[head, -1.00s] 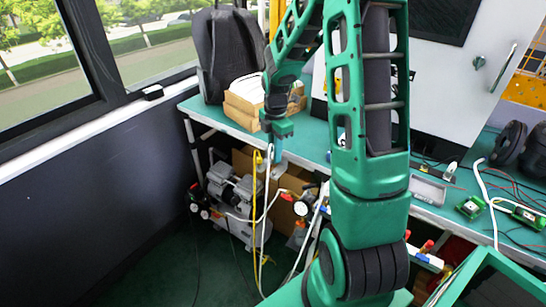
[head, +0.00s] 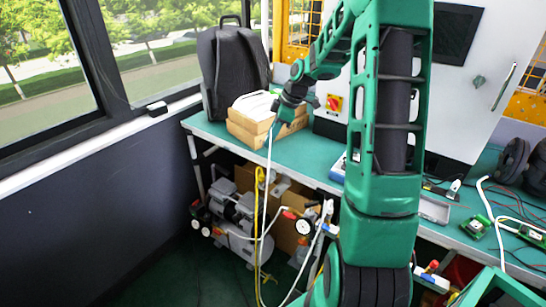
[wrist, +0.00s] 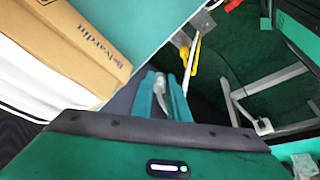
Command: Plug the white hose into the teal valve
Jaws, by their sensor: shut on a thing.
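My gripper (head: 275,118) is in front of the cardboard boxes at the left part of the bench. It is shut on the white hose (head: 267,180), which hangs from the jaws down past the bench edge to the floor. In the wrist view the teal fingers (wrist: 166,88) are close together with a small pale piece (wrist: 160,90) between them; its end is hard to make out. A green device (head: 475,228) lies on the right of the bench, far from my gripper. I cannot tell whether it is the teal valve.
Cardboard boxes (head: 247,128) with papers and a black backpack (head: 228,70) are near my gripper. A yellow hose (head: 259,200) hangs beside the white one. Below stand a compressor (head: 238,215) and a gauge (head: 304,226). Another white hose (head: 486,200) lies at right.

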